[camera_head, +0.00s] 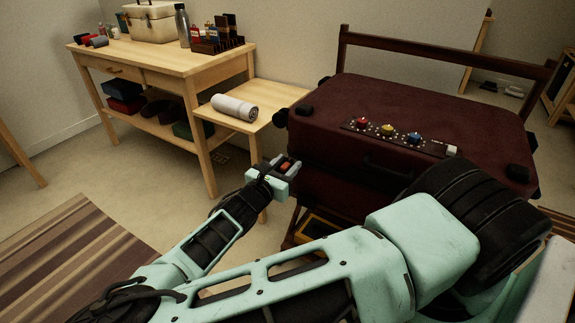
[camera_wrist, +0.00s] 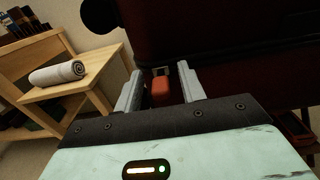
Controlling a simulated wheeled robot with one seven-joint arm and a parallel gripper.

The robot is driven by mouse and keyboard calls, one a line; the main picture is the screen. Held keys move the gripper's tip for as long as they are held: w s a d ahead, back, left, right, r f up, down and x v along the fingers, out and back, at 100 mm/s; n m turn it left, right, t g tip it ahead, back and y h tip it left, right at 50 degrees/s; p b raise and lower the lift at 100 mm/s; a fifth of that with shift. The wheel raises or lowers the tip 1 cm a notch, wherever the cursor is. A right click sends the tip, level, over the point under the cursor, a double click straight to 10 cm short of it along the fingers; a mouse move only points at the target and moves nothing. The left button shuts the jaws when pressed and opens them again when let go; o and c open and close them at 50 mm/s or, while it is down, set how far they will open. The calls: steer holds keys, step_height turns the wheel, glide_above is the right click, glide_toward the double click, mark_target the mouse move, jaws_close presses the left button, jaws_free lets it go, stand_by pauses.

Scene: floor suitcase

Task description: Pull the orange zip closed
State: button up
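The dark red suitcase (camera_head: 340,178) lies flat on a wooden stand, its lid down. The small orange zip pull (camera_wrist: 160,92) shows at the near left side of the suitcase; it also shows in the head view (camera_head: 285,167). My gripper (camera_wrist: 160,90) is open, with one finger on each side of the orange pull. In the wrist view a gap shows between each finger and the pull, so neither finger seems to touch it. The head view shows my gripper (camera_head: 287,164) beside the suitcase's left corner. Most of the zip line is in shadow.
A strip with red, yellow and blue knobs (camera_head: 398,137) lies on the lid. A small side table (camera_head: 262,97) with a rolled grey towel (camera_head: 234,107) stands left of the suitcase. A wooden workbench (camera_head: 160,55) is behind it. A striped rug (camera_head: 75,250) lies at left.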

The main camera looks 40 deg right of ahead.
mark_target(344, 175)
steer(key=shift+w+d, duration=0.2)
steer(key=shift+d, duration=0.3)
jaws_close()
steer(key=s+d+p, duration=0.1)
steer(key=s+p, duration=0.1)
steer(key=s, duration=0.2)
steer(key=s+d+p, duration=0.2)
steer(key=s, duration=0.3)
steer(key=s+d+p, duration=0.1)
steer(key=s+p, duration=0.2)
steer(key=s, duration=0.1)
steer(key=shift+s+d, duration=0.15)
steer(key=shift+d, duration=0.15)
steer(key=shift+s+d+f, duration=0.1)
steer(key=shift+s, duration=0.1)
jaws_free()
